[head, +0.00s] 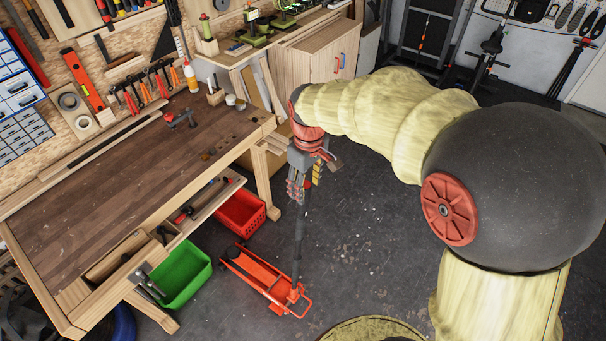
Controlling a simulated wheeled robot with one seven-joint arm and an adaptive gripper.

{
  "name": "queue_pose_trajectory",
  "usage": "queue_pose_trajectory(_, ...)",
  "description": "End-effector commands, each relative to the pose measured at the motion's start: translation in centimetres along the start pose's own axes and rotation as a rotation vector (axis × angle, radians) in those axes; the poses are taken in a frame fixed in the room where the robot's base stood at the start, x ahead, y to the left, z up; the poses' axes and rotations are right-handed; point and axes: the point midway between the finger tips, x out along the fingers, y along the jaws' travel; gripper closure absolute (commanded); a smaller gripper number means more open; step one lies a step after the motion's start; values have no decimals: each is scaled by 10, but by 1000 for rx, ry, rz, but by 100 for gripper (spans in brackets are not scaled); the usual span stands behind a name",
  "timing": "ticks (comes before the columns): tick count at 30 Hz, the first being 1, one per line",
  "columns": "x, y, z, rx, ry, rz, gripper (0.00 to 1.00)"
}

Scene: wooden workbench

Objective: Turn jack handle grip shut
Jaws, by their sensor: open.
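An orange-red floor jack (255,275) sits on the dark floor in front of the workbench. Its dark handle (298,245) stands almost upright from the jack's right end. The handle's upper end, where the grip is, reaches up to my gripper (297,190) and is partly hidden by it. My gripper points down from the end of my yellow-sleeved arm and is open. In this view the fingers overlap the top of the handle; I cannot tell whether they touch it or are around it.
The wooden workbench (130,180) fills the left, with a red crate (240,214) and a green bin (181,276) by its lower shelf. A wooden cabinet (318,62) stands behind. The floor right of the jack is clear.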

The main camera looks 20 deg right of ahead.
Motion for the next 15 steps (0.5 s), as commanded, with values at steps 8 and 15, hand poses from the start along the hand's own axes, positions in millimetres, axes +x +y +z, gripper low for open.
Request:
queue_pose_trajectory(8,19,7,-14,-60,-47,-26,51)
queue_pose_trajectory(15,38,8,-15,-72,-56,-32,51)
